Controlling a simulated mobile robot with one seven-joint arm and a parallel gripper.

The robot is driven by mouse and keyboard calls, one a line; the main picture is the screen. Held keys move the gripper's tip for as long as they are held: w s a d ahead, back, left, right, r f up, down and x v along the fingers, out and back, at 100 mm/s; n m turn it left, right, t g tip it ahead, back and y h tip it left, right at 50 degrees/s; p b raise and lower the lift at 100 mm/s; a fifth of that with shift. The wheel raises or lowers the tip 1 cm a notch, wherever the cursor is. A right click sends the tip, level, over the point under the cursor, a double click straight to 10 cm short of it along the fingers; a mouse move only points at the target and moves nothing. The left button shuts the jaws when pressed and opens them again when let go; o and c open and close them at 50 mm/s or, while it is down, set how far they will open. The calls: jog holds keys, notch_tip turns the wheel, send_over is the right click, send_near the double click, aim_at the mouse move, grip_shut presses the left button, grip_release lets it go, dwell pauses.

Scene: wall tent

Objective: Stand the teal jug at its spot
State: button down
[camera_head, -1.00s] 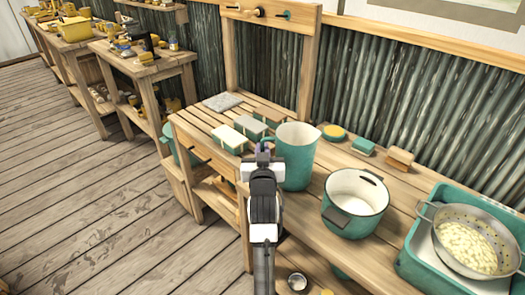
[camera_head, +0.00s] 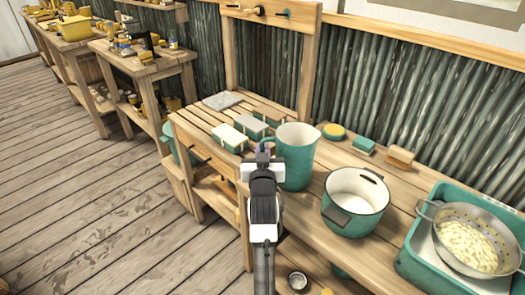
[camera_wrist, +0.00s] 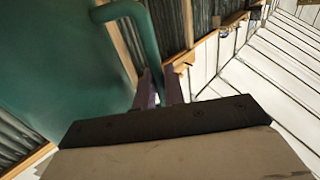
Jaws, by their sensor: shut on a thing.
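The teal jug (camera_head: 294,160) stands upright at the left part of the wooden counter, between the slatted rack and the teal pot, in the head view. In the wrist view its teal body (camera_wrist: 60,70) fills the left side, and its handle (camera_wrist: 148,45) curves down between the fingers. My gripper (camera_head: 262,152) is at the jug's left side, shut on the handle; the purple fingers also show in the wrist view (camera_wrist: 160,92). Whether the jug's base touches the counter cannot be told. No marked spot is clearly visible.
Teal and white boxes (camera_head: 232,138) sit on the slatted rack (camera_head: 197,120) to the left. A teal pot (camera_head: 355,202) stands right of the jug. A colander (camera_head: 470,238) rests over a teal basin (camera_head: 411,262). Sponges and a brush (camera_head: 400,158) lie along the back.

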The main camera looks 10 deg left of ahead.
dwell(0.3)
grip_release()
dwell(0.7)
jog(key=shift+s, duration=0.1)
dwell(0.8)
jog(key=s+d, duration=0.1)
jog(key=s, duration=0.7)
jog(key=shift+s+d, duration=0.2)
jog(key=shift+s, duration=0.2)
dwell(0.7)
jog(key=shift+s+p, duration=0.1)
jog(key=shift+p, duration=0.2)
